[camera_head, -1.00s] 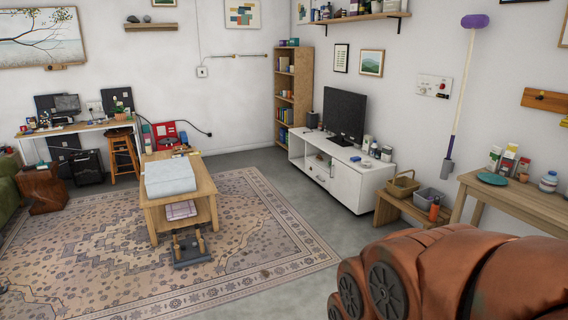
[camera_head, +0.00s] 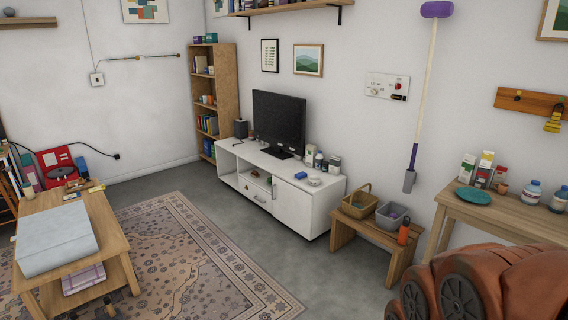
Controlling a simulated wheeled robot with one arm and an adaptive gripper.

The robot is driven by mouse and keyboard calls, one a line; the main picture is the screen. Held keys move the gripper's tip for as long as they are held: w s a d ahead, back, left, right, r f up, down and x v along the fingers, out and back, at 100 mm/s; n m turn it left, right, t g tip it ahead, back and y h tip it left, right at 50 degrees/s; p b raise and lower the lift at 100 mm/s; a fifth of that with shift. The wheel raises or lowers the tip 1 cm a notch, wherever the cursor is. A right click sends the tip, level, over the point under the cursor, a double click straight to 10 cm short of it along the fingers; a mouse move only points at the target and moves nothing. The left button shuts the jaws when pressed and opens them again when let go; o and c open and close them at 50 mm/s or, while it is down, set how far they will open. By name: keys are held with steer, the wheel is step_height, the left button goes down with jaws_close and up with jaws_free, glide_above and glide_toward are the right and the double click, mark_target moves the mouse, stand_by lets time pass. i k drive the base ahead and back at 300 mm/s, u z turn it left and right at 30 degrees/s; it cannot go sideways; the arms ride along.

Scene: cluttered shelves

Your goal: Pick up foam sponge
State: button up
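I cannot make out a foam sponge for certain in the head view. Small items too small to identify stand on the white TV cabinet (camera_head: 305,207), on the wooden side table (camera_head: 510,217) at the right and on the coffee table (camera_head: 112,243) at the left. A grey bin (camera_head: 391,219) on a low wooden bench (camera_head: 365,238) holds something purplish that I cannot identify. My gripper is not in view. Only an orange-brown part of my arm shows at the bottom right, covering part of the floor and the side table.
A wicker basket (camera_head: 358,203) and an orange bottle (camera_head: 404,232) are by the bin. A teal plate (camera_head: 473,195), boxes and bottles stand on the side table. A tall bookshelf (camera_head: 213,105) stands in the far corner. Grey floor (camera_head: 325,275) between the rug (camera_head: 200,265) and bench is clear.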

mark_target(303, 175)
steer(key=z, duration=0.35)
steer(key=i, duration=2.3)
steer(key=u, duration=0.35)
steer(key=i, duration=2.2)
steer(key=u, duration=0.85)
steer(key=i, duration=0.75)
steer(key=u, duration=0.2)
